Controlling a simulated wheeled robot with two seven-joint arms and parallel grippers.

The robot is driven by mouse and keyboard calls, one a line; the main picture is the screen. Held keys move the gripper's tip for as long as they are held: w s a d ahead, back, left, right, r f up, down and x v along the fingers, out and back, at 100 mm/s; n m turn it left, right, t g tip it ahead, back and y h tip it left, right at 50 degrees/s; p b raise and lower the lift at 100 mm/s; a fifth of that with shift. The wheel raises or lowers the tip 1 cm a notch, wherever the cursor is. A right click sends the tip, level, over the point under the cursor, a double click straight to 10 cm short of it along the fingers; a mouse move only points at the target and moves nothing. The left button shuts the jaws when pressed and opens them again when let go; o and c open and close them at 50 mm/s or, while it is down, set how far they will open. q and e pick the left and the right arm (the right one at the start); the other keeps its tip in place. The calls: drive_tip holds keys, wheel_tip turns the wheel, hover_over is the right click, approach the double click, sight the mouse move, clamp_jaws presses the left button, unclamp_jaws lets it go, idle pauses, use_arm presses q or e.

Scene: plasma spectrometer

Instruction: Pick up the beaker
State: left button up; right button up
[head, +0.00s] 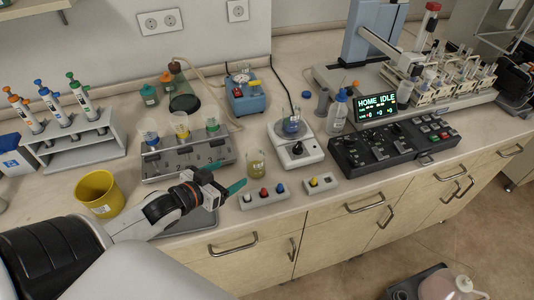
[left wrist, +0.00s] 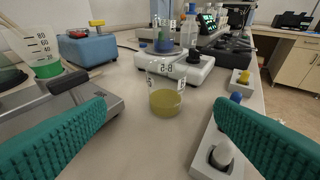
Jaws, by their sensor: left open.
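A small glass beaker (head: 256,166) with yellowish liquid stands upright on the counter, between the grey filter rack and the stirrer plate. In the left wrist view the beaker (left wrist: 165,92) stands ahead, centred between the two teal fingers and beyond their tips. My left gripper (head: 226,177) is open and empty, low over the counter just left of the beaker, not touching it. The left gripper also shows in the left wrist view (left wrist: 160,115). My right gripper is not in view.
A switch box (head: 263,197) with coloured knobs lies close in front of the beaker. A stirrer plate (head: 296,147) with a blue-liquid flask stands behind to the right. The grey rack (head: 187,158) with coloured cups is left; a yellow cup (head: 99,194) stands further left.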

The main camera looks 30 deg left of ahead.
sight(249, 165)
use_arm(q)
drive_tip(key=shift+w, duration=0.45)
drive_tip(key=p+x, duration=0.1)
drive_tip(key=x, duration=0.3)
drive_tip(key=shift+w+d+f, duration=0.15)
drive_tip(key=shift+w, duration=0.15)
drive_tip(key=shift+w+f, duration=0.15)
drive_tip(key=shift+w, duration=0.2)
drive_tip(key=shift+w+d+f, duration=0.1)
drive_tip(key=shift+w+d, duration=0.1)
drive_tip(key=shift+w, duration=0.25)
drive_tip(key=x, duration=0.1)
drive_tip(key=p+x, duration=0.1)
drive_tip(key=x, duration=0.1)
drive_tip(key=shift+w+d, duration=0.1)
drive_tip(key=shift+d, duration=0.2)
drive_tip(key=shift+w+f, duration=0.3)
drive_tip(key=shift+w, duration=0.2)
drive_tip(key=shift+s, duration=0.1)
drive_tip(key=shift+c, duration=0.7)
drive_tip(key=c, duration=1)
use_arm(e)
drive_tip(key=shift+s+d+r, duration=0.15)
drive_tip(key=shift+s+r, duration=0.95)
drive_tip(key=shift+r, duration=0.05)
use_arm(q)
drive_tip(key=shift+o, duration=0.2)
drive_tip(key=shift+r, duration=0.1)
